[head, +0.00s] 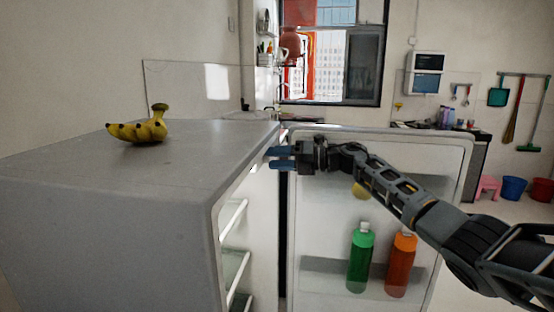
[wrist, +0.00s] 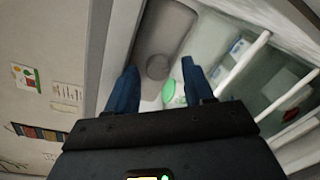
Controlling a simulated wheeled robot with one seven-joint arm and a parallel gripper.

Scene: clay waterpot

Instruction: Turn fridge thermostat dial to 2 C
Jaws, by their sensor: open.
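The fridge (head: 110,210) stands at the left of the head view, with its door (head: 325,225) swung open to the right. My gripper (head: 268,158) is at the opening near the top edge, with blue fingers pointing left into the fridge. In the wrist view, a round grey knob (wrist: 158,67), which looks like the thermostat dial, sits on a grey panel inside the fridge. My gripper (wrist: 159,72) is open, and the dial appears between its fingertips. I cannot tell whether they touch it. No temperature marks are readable. The dial is hidden in the head view.
Bananas (head: 140,128) lie on the fridge top. A green bottle (head: 359,262) and an orange bottle (head: 400,265) stand in the door shelf. Fridge shelves (wrist: 245,65) lie right of my fingers in the wrist view. A green item (wrist: 168,92) shows between the fingers.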

